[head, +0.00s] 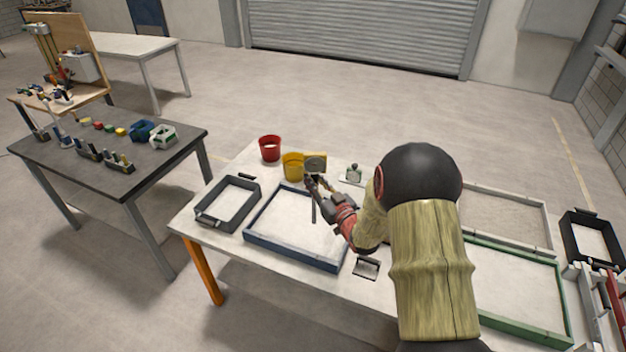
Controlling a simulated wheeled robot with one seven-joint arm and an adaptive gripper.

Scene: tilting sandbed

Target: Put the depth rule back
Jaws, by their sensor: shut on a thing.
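My gripper (312,181) is over the back edge of the blue-framed bed (292,254), beside the yellow cup. It is shut on a thin dark strip (313,213), which looks like the depth rule. The strip hangs down, close to upright, over the back part of the bed. I cannot tell whether its lower end touches the pale surface. The jaws are small in this view, and my arm covers the area to their right.
A dark tray (204,217) is at left, a small black-framed piece (366,268) in front, a green-framed bed (538,334) at right.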

